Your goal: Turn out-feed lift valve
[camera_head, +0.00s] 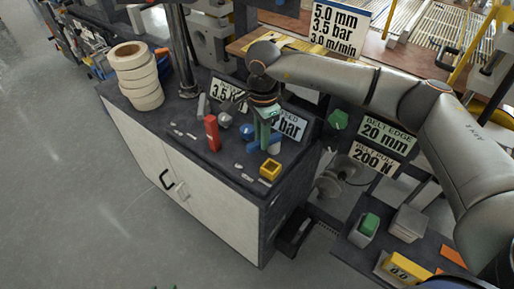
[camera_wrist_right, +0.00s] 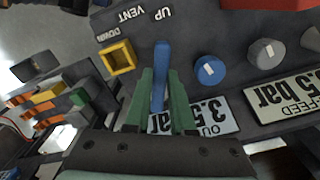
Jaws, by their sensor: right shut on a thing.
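The out-feed lift valve has a blue lever (camera_wrist_right: 161,70), seen in the right wrist view beside the labels UP, VENT and DOWN. My right gripper (camera_wrist_right: 160,85) has its green fingers on either side of this lever and is shut on it. In the head view my right gripper (camera_head: 265,135) points down at the dark cabinet top, and the blue valve part (camera_head: 276,144) shows beside its fingers. The valve's base is partly hidden by the fingers. Two small green tips, probably my left gripper's (camera_head: 164,287), barely show at the bottom edge of the head view.
A yellow square piece (camera_head: 270,169) sits near the cabinet's corner. A blue knob (camera_wrist_right: 209,70) and grey knob (camera_wrist_right: 265,53) are close by. A red block (camera_head: 211,133) stands to the left. Pressure signs (camera_head: 288,124) stand behind. Tape rolls (camera_head: 136,76) are stacked far left.

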